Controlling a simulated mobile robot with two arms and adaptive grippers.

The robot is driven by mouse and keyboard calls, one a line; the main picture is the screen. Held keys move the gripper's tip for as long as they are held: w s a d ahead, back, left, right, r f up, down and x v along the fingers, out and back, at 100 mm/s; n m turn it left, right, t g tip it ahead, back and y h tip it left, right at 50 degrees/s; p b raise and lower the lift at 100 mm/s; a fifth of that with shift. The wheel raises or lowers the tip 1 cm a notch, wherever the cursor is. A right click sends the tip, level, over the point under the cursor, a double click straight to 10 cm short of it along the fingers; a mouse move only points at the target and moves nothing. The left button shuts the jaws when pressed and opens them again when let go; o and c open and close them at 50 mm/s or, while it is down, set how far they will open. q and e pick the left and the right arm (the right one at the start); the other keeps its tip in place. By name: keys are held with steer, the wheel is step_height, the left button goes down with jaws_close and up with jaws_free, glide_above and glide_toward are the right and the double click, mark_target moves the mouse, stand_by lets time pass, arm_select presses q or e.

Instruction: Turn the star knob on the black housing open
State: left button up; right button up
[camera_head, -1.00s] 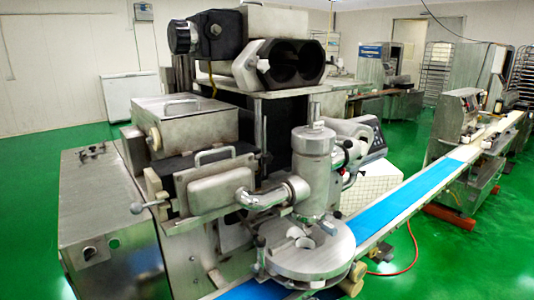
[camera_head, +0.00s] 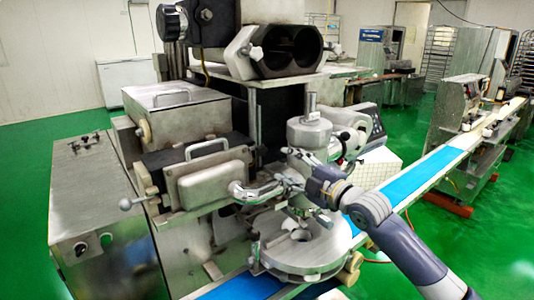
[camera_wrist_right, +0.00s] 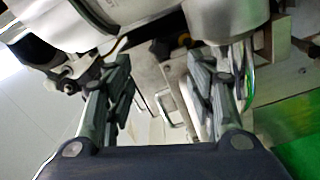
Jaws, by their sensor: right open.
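The black housing (camera_head: 288,50) with two round bores sits at the top of the machine. A small silver knob (camera_head: 256,53), which looks like the star knob, is on the pale plate at the left of its front face. My right gripper (camera_head: 288,174) is well below the housing, in front of the upright metal cylinder and near the bent pipe. In the right wrist view its two fingers (camera_wrist_right: 166,85) are spread with nothing held between them. My left gripper is not in view.
The upright metal cylinder (camera_head: 309,133) and the bent pipe (camera_head: 262,190) crowd the space around my right gripper. A round metal disc (camera_head: 300,255) lies below. The blue conveyor belt (camera_head: 415,178) runs back to the right. Air is open in front of the housing.

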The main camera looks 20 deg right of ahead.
mark_target(263, 152)
steer(key=p+x, duration=0.2)
steer(key=x, duration=0.6)
steer(key=shift+w+a+p, duration=0.15)
steer(key=shift+w+p, duration=0.1)
steer(key=shift+p, duration=0.15)
steer(key=shift+x, duration=0.8)
steer(key=shift+f, duration=0.1)
steer(key=shift+c, duration=0.5)
steer(key=c, duration=1)
